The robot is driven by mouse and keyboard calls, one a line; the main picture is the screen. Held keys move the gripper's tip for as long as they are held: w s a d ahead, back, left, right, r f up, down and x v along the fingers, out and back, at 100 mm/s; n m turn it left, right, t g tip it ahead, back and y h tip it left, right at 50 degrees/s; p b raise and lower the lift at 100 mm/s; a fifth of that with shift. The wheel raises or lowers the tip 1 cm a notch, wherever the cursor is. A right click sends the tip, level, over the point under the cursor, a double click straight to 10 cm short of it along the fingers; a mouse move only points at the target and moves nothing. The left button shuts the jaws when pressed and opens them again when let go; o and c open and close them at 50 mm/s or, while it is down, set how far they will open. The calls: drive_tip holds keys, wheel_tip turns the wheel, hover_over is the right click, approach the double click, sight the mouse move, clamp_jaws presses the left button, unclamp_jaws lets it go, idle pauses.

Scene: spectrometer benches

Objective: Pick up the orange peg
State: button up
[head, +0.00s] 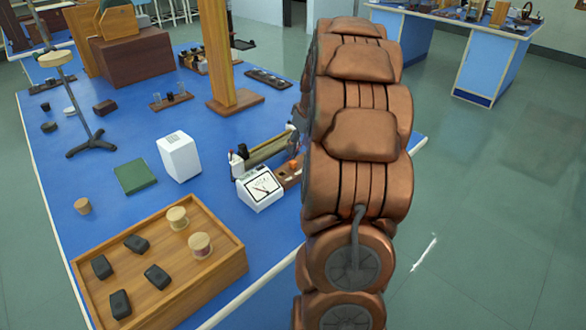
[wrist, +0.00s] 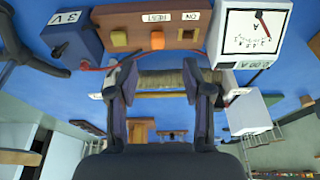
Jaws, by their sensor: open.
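A brown block (wrist: 138,22) with white labels lies at the top of the wrist view. A bright orange peg-like piece (wrist: 157,40) sits on its near face, beside a duller orange square (wrist: 119,38) and a brown one. In the head view a small orange spot (head: 293,165) shows next to my arm, by the white meter. My gripper (wrist: 160,72) is open and empty, its two dark fingers apart. The orange piece appears beyond the fingertips, not between them. My arm hides most of this area in the head view.
A white dial meter (wrist: 252,32) stands right of the block and a blue box (wrist: 72,33) marked 3 V left of it. A coil-wound tube (wrist: 165,78) lies across behind the fingers, with a red wire nearby. A wooden tray (head: 190,285) holds spools and black blocks.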

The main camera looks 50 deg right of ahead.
sight(293, 162)
drive_tip(key=shift+w+d+f, duration=0.1)
drive_tip(key=shift+d+f, duration=0.3)
drive_tip(key=shift+f, duration=0.15)
drive_tip(key=shift+a+p+x, duration=0.2)
drive_tip(key=shift+p+x, duration=0.85)
drive_tip(key=shift+x, duration=2.4)
drive_tip(key=shift+w+r, duration=0.1)
drive_tip(key=shift+w, duration=0.1)
clamp_jaws()
